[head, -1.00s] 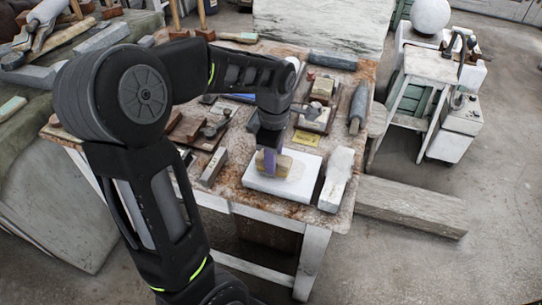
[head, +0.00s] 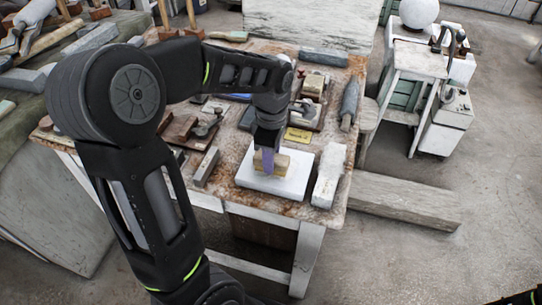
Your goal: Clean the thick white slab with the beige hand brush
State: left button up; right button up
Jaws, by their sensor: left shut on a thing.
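The thick white slab (head: 290,184) lies flat near the front edge of the worktable (head: 231,173). The beige hand brush (head: 280,163) is on top of the slab, towards its back half. My left gripper (head: 267,158) points down and is shut on the brush. The gripper hides part of the brush, and its underside is hidden, so I cannot tell for certain that it touches the slab. My right gripper is not in view.
A whitish block (head: 328,178) lies close to the slab's right side. A grey bar (head: 206,166) lies to its left. A yellow card (head: 298,135) and tool trays are behind it. A long beam (head: 405,200) lies on the floor at right.

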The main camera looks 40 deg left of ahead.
aim_at(255, 154)
pick_arm(q)
jog(key=shift+s+a, duration=0.2)
jog(key=shift+a, duration=0.35)
jog(key=shift+s+a, duration=0.15)
jog(key=shift+a, duration=0.35)
jog(key=shift+s+a, duration=0.2)
jog(key=shift+a, duration=0.35)
jog(key=shift+s+a, duration=0.15)
jog(key=shift+a, duration=0.35)
jog(key=shift+d, duration=0.1)
jog(key=shift+w+d, duration=0.2)
jog(key=shift+d, duration=0.3)
jog(key=shift+w+d, duration=0.15)
jog(key=shift+d, duration=0.35)
